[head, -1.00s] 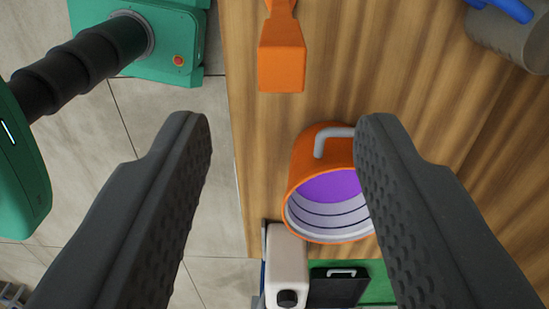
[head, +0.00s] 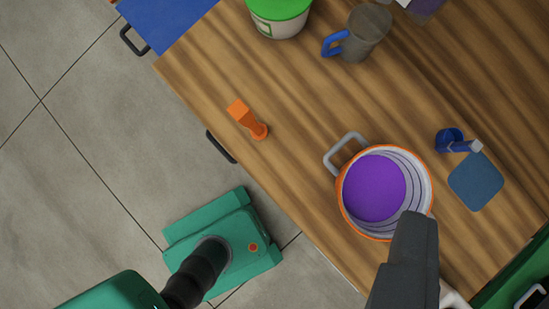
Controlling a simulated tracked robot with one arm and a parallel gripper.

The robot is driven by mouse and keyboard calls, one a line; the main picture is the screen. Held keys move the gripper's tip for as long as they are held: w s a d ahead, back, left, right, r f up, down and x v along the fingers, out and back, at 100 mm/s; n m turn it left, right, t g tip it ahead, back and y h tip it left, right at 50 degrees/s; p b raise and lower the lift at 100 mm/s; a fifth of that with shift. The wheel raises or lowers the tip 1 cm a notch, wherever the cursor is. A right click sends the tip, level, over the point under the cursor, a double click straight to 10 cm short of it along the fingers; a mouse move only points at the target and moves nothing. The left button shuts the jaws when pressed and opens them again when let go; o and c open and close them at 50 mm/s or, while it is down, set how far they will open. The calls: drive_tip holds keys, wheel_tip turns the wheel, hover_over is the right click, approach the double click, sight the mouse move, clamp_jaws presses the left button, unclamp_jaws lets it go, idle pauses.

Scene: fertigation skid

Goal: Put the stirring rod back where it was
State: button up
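I cannot make out a stirring rod for certain. An orange-rimmed pot (head: 430,165) with a grey handle stands on the wooden bench, with purple liquid (head: 374,187) inside. No rod shows in it. A small orange piece (head: 247,119), with a square block at one end and a round end at the other, is on the bench left of the pot. My gripper (head: 415,225) shows as one dark finger shape at the lower right, overlapping the pot's lower rim in the picture. A second finger is not distinguishable, and nothing is visibly held.
A green-topped tub (head: 278,22) and a grey mug (head: 366,32) with a blue handle stand at the bench's back. A blue fitting (head: 450,141) and blue pad (head: 476,182) are right of the pot. The wooden bench (head: 250,70) is clear between tub and orange piece.

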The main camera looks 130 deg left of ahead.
drive_tip(key=s+d+r+m+t+h, duration=0.1)
drive_tip(key=s+d+r+m+t, duration=0.3)
drive_tip(key=d+r, duration=0.4)
drive_tip(key=s+d+r+m+t+h, duration=0.1)
drive_tip(key=s+d+r+m+t, duration=0.3)
drive_tip(key=r, duration=0.9)
drive_tip(key=s+d+m, duration=0.2)
drive_tip(key=d, duration=0.2)
drive_tip(key=shift+r, duration=0.3)
drive_tip(key=shift+f, duration=0.1)
wheel_tip(320, 180, down, 12)
drive_tip(key=b, duration=1.2)
drive_tip(key=shift+f+b, duration=0.25)
drive_tip(key=shift+b, duration=0.05)
